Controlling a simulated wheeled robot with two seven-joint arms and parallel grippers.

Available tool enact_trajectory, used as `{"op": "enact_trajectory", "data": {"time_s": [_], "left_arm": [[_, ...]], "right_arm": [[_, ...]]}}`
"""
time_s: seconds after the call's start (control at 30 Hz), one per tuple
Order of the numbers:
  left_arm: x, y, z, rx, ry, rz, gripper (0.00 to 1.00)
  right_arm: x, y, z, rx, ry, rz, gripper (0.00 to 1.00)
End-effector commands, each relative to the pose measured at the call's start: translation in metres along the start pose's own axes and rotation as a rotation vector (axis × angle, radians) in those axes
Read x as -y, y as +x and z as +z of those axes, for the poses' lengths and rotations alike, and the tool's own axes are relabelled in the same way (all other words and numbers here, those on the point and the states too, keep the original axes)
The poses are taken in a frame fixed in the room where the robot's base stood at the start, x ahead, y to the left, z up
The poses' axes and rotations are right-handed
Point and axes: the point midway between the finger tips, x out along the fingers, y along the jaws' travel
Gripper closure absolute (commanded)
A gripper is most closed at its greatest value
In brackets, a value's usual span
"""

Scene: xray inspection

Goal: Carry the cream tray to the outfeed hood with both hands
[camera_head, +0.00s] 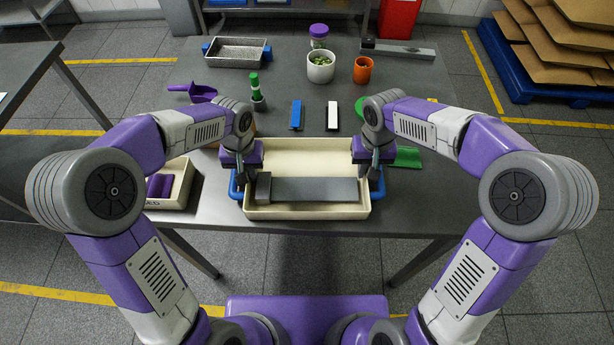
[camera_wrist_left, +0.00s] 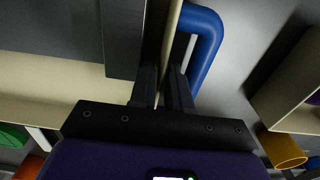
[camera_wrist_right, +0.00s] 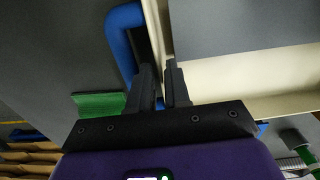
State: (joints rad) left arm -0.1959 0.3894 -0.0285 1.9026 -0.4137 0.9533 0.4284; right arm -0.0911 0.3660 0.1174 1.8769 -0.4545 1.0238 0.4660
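The cream tray (camera_head: 307,212) sits on the grey table near its front edge, with a blue handle at each end. A long flat grey piece with a thicker block at its left end (camera_head: 315,190) lies inside it. My left gripper (camera_head: 246,172) is at the tray's left end wall; the left wrist view shows its fingers (camera_wrist_left: 162,88) close on either side of that wall, beside the blue handle (camera_wrist_left: 208,45). My right gripper (camera_head: 370,172) is at the right end wall, its fingers (camera_wrist_right: 162,85) likewise close around the wall beside a blue handle (camera_wrist_right: 122,35). I cannot identify an outfeed hood.
A smaller cream bin (camera_head: 170,188) with purple items stands left of the tray. A green sheet (camera_head: 405,157) lies to the right. Behind are a green bottle (camera_head: 256,92), white cup (camera_head: 320,70), orange cup (camera_head: 363,70), purple scoop (camera_head: 200,93) and speckled tray (camera_head: 237,52).

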Motion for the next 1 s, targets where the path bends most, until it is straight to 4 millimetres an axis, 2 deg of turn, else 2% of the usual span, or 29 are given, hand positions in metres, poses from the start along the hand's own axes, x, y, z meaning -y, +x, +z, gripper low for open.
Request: {"op": "enact_trajectory", "data": {"time_s": [0.07, 0.17, 0.73, 1.0], "left_arm": [[0.0, 0.0, 0.0, 0.0, 0.0, 0.0, 0.86], [0.0, 0.0, 0.0, 0.0, 0.0, 0.0, 1.0], [0.0, -0.002, 0.0, -0.002, 0.0, 0.0, 1.0], [0.0, -0.017, 0.0, -0.001, 0.0, 0.0, 1.0]], "right_arm": [[0.0, 0.0, 0.0, 0.0, 0.0, 0.0, 0.86], [0.0, 0.0, 0.0, 0.0, 0.0, 0.0, 1.0], [0.0, -0.002, 0.0, -0.002, 0.0, 0.0, 1.0], [0.0, -0.017, 0.0, -0.002, 0.0, 0.0, 1.0]]}}
